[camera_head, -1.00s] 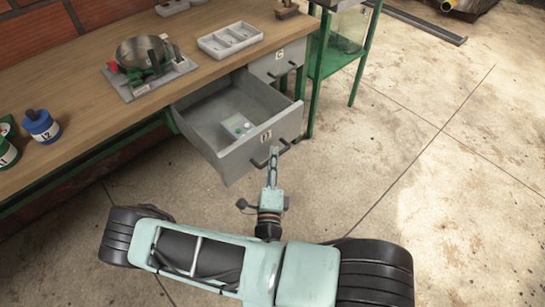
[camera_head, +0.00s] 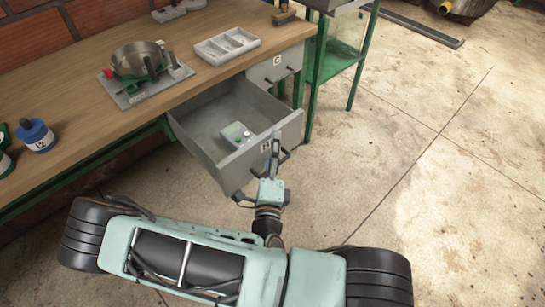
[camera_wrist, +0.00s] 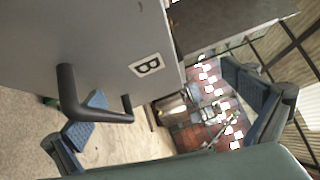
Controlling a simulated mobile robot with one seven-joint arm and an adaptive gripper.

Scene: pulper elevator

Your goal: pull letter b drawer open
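The grey drawer marked B (camera_head: 235,165) stands well open from the workbench in the head view. Its front, with a white B label (camera_wrist: 147,66) and a black bar handle (camera_wrist: 92,108), fills the upper left of the wrist view. My gripper (camera_head: 276,142) is at the drawer front, overlapping the handle area in the head view. In the wrist view my gripper (camera_wrist: 170,118) has its fingers wide apart. The handle lies near the left finger and partly covers it; contact cannot be told. A small pale box with a green patch (camera_head: 237,134) lies inside the drawer.
A drawer marked C (camera_head: 277,66) is shut at the right. The wooden bench top (camera_head: 85,70) holds a metal bowl on a plate (camera_head: 140,57), a grey tray (camera_head: 227,45) and blue L2 container (camera_head: 36,135). Concrete floor (camera_head: 440,190) at the right is clear.

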